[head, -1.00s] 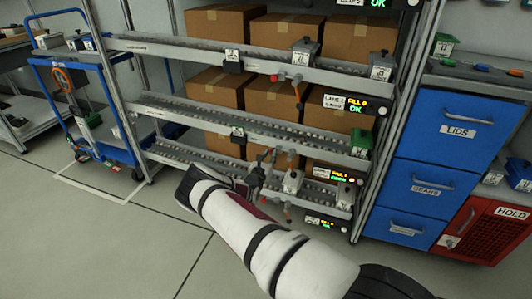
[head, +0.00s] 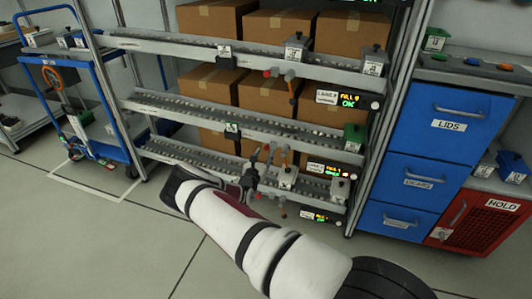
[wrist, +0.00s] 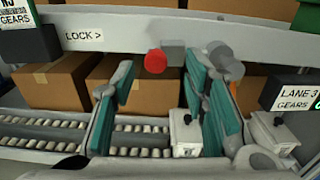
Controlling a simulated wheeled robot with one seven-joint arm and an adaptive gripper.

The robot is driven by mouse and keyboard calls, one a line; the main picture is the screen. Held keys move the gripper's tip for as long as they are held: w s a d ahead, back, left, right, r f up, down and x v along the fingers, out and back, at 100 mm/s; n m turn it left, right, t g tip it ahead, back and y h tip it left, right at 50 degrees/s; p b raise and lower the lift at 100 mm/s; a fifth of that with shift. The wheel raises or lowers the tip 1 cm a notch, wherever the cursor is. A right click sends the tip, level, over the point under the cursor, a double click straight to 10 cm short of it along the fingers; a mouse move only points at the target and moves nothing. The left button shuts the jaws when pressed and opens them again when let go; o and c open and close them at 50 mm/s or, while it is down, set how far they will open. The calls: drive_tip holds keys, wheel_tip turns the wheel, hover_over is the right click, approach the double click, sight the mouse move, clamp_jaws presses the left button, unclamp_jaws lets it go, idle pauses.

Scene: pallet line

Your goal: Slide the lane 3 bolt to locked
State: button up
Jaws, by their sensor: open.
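In the wrist view, a round red knob (wrist: 155,62) stands out from a pale rail, with a grey block (wrist: 173,50) just right of it. The rail (wrist: 125,30) carries the words "LOCK >" to the left of the knob. A "LANE 3 GEARS" sign (wrist: 292,92) hangs at the right. My gripper (wrist: 165,90) is open, its teal fingers on either side of the knob in the picture. I cannot tell whether either finger touches it. In the head view my gripper (head: 268,160) is at the lower rack rails, where the knob is hard to make out.
An orange lever (wrist: 237,73) with a grey pivot is close to the right finger. White bins (wrist: 185,135) stand below on the roller lane. Cardboard boxes (head: 210,88) fill the rack. Blue drawers (head: 430,120) and a red HOLD cabinet (head: 490,225) stand right. Floor at the front left is clear.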

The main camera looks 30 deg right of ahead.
drive_tip(key=v, duration=0.9)
drive_tip(key=shift+s, duration=0.2)
